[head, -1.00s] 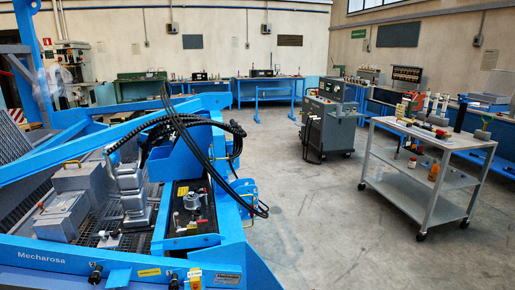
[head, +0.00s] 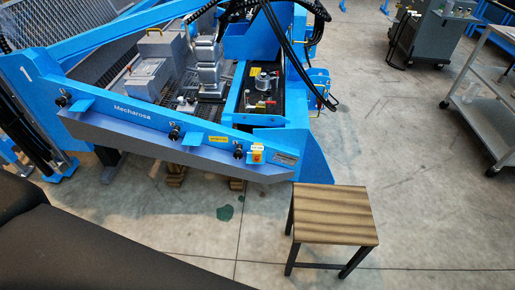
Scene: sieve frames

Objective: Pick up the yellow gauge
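I cannot make out a yellow gauge for certain in the head view. A small yellow-orange box (head: 257,153) sits on the front edge of the blue machine (head: 305,150); it looks like a switch, but it is too small to tell. Neither of my grippers is in view.
A small wooden-topped stool (head: 335,215) with dark legs stands in front of the machine. A grey cart (head: 485,115) is cut off at the right, its top mostly out of view. A grey cabinet (head: 432,38) stands behind. Open floor lies right of the stool.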

